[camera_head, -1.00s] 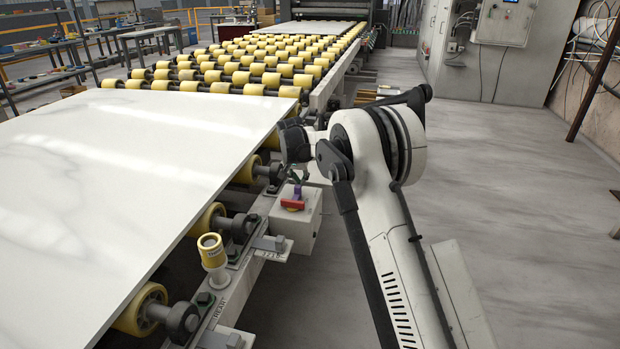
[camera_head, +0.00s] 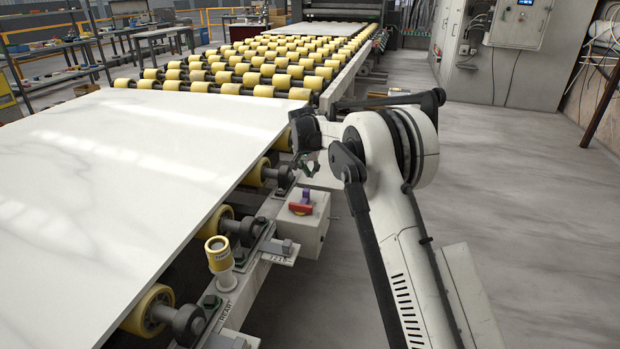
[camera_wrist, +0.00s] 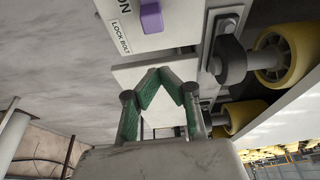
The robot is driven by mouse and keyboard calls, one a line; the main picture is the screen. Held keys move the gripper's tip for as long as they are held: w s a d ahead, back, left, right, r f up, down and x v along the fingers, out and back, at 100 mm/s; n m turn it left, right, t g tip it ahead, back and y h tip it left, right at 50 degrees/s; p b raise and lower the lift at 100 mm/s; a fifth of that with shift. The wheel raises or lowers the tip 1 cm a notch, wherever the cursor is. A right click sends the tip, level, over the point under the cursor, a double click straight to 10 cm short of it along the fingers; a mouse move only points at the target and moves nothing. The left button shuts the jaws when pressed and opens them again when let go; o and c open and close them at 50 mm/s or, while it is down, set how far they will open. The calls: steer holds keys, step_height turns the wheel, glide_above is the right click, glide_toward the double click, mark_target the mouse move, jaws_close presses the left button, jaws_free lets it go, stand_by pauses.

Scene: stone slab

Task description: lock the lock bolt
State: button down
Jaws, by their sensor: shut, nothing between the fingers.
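The lock bolt shows as a small purple knob (camera_head: 307,196) on a pale box at the side of the roller conveyor. In the wrist view the purple knob (camera_wrist: 151,16) is at the top, beside a "LOCK BOLT" label (camera_wrist: 122,36) and the letters "ON". My gripper (camera_head: 309,172) hangs just above the box, apart from the knob. In the wrist view my gripper (camera_wrist: 160,73) has its green-padded fingers closed to a point, with nothing between them. The knob lies beyond the fingertips.
A red handle (camera_head: 300,209) sits on the box (camera_head: 310,233) beside the knob. A yellow capped post (camera_head: 219,254) stands on the rail nearer me. A white slab (camera_head: 110,190) lies on yellow rollers at left. The floor (camera_head: 510,200) at right is clear.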

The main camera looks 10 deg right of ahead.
steer(key=p+v, duration=0.1)
steer(key=v, duration=0.5)
steer(key=shift+r, duration=0.15)
